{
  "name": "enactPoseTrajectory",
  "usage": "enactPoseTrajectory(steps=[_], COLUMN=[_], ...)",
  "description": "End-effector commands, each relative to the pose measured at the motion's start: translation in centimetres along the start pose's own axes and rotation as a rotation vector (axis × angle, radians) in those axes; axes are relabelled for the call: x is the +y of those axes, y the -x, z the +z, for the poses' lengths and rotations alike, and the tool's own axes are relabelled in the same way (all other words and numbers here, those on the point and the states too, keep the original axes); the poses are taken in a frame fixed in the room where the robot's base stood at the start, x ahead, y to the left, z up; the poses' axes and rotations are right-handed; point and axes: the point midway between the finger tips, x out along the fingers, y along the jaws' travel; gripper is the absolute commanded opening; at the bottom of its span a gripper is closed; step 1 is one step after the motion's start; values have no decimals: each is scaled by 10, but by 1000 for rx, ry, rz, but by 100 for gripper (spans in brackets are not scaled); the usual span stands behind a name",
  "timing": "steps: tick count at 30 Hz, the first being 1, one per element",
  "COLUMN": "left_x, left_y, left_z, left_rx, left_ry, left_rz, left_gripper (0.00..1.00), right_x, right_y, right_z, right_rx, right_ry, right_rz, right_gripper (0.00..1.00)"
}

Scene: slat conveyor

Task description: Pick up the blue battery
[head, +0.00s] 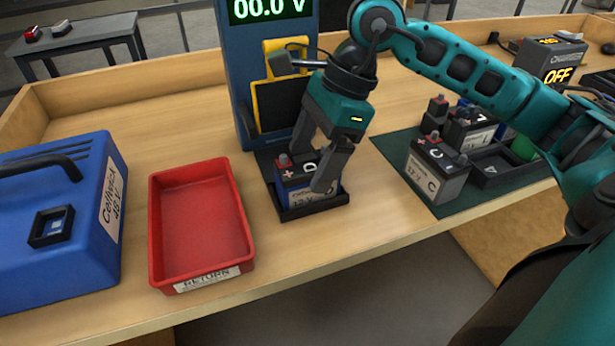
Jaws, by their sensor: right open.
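My right gripper (312,170) is open and points down over the battery. One finger hangs in front of the battery's right side and hides part of it. The other finger is at its far side, near the top. I cannot tell whether either finger touches it. My left gripper is out of view.
An empty red return bin (200,222) and a blue Cellwick case (55,225) stand to the left. The blue tester (237,75) reads 00.0 V behind the battery. A grey battery (437,171) and several others sit on a green mat (400,152) at right.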

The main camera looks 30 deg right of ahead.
Motion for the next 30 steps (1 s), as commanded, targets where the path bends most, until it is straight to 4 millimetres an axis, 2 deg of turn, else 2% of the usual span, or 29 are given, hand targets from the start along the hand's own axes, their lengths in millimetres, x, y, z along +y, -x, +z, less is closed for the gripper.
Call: enactPoseTrajectory(steps=[5,13,30], left_x=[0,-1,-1], left_y=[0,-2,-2], left_z=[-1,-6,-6], left_rx=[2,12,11], left_ry=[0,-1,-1], left_rz=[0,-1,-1], left_gripper=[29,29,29], right_x=[0,0,0], right_y=[-20,-22,-21], right_z=[0,0,0], right_rx=[-1,-1,0], right_ry=[-1,0,0], right_rz=[1,-1,-1], right_gripper=[83,82,27])
